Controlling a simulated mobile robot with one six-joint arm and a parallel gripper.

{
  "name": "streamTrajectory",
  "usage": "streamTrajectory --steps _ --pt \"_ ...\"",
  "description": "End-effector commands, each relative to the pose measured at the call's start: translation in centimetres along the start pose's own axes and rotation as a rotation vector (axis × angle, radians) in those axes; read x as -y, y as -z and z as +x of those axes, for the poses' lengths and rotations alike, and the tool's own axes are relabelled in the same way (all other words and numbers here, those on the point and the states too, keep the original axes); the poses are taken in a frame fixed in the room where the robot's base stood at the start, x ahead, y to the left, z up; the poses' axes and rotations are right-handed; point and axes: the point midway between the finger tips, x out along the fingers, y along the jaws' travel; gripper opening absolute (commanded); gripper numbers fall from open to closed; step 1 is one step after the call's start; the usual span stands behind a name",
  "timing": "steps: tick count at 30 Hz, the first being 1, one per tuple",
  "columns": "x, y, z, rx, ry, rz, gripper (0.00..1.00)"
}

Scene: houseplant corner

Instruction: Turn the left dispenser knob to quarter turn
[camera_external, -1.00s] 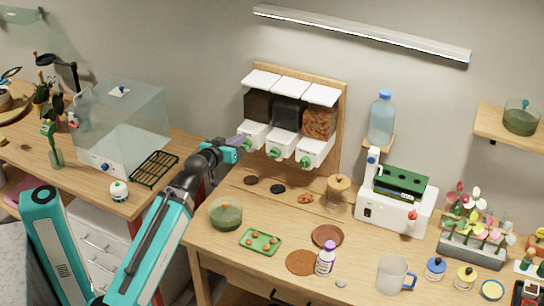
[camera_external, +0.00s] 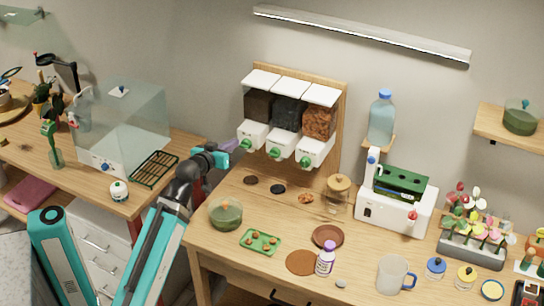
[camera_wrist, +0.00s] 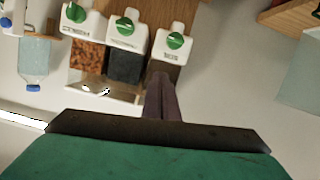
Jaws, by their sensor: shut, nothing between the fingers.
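The left dispenser (camera_external: 258,106) has a dark bin and a white front with a green knob (camera_external: 246,143). In the wrist view, turned over, this knob (camera_wrist: 175,40) is the rightmost and shows fully, with a pale mark across it. My gripper (camera_external: 237,145) is shut and empty, just left of the knob in the external view. In the wrist view its fingers (camera_wrist: 160,78) lie together, pointing at the left dispenser beside the knob. They look apart from the knob, but the depth of the gap is hard to judge.
The middle knob (camera_external: 274,153) and right knob (camera_external: 303,162) are close beside. Below stand a green bowl (camera_external: 226,214), a green tray (camera_external: 260,241) and a jar (camera_external: 338,193). A glass case (camera_external: 120,125) stands left of my arm.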

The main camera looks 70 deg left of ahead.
Motion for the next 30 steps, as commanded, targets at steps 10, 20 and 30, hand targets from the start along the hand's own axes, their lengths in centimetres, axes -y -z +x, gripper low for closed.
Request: streamTrajectory --steps 10,20,30 --pt "0.0 -0.2 -1.4 0.000 0.000 0.000 0.00" --pt "0.0 0.0 -1.6 0.001 0.000 0.000 0.00" --pt "-0.3 -0.1 -1.5 0.000 -0.002 0.001 0.00"
